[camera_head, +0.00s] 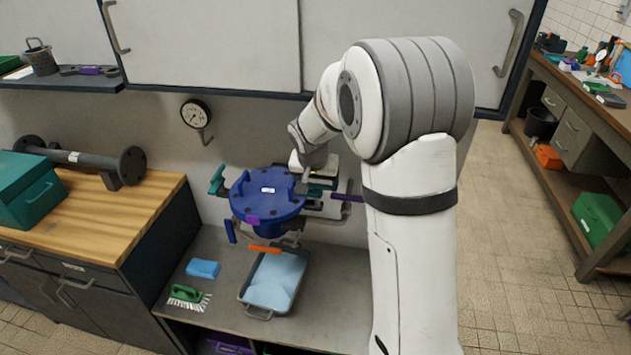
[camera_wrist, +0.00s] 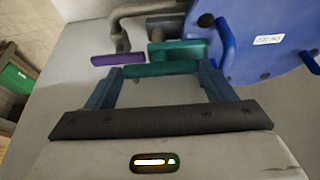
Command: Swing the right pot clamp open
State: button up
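The right pot clamp (camera_head: 322,186) is teal and partly hidden by my gripper (camera_head: 313,165) in the head view. In the wrist view, the teal clamp (camera_wrist: 178,50) sits beside the blue lid (camera_wrist: 262,35), and its teal bar lies across the gap between my fingers. My gripper (camera_wrist: 160,72) is open, one blue finger near each end of the bar. I cannot tell whether either finger touches it. The left teal clamp (camera_head: 217,180) sticks out at the pot's far left.
A purple handle (camera_wrist: 117,60) on a grey pipe lies close to my left finger. Below the pot are an orange handle (camera_head: 265,249) and a tray of light blue (camera_head: 246,294). A blue sponge (camera_head: 203,269) and green brush (camera_head: 187,293) lie left. A gauge (camera_head: 195,114) is on the wall.

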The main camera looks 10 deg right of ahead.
jog(key=c, duration=0.3)
jog(key=shift+n, duration=0.3)
jog(key=n, duration=0.1)
jog(key=n+y, duration=0.1)
jog(key=shift+d+n+t, duration=0.2)
jog(key=shift+n+t, duration=0.1)
jog(key=n+b, duration=0.1)
jog(key=n+y+b, duration=0.1)
jog(key=n, duration=0.1)
jog(key=shift+d+f+n+y, duration=0.15)
jog(key=shift+f+n+y, duration=0.05)
jog(key=shift+n+y, duration=0.1)
jog(key=n+y+b, duration=0.1)
jog(key=n+b, duration=0.1)
jog(key=b, duration=0.1)
jog(key=n+b, duration=0.2)
jog(key=b, duration=0.1)
jog(key=shift+w+d+n+g+y, duration=0.1)
jog(key=shift+d+n+g+y, duration=0.1)
jog(key=shift+n+g+y, duration=0.15)
jog(key=n+b, duration=0.1)
jog(key=n, duration=0.1)
jog(key=n+g+y+b, duration=0.1)
jog(key=n+b, duration=0.1)
jog(key=n, duration=0.1)
jog(key=shift+w+d+r+g+y, duration=0.1)
jog(key=shift+r+g+y, duration=0.1)
jog(key=shift+g+y, duration=0.05)
jog(key=shift+r+b, duration=0.1)
jog(key=shift+b, duration=0.25)
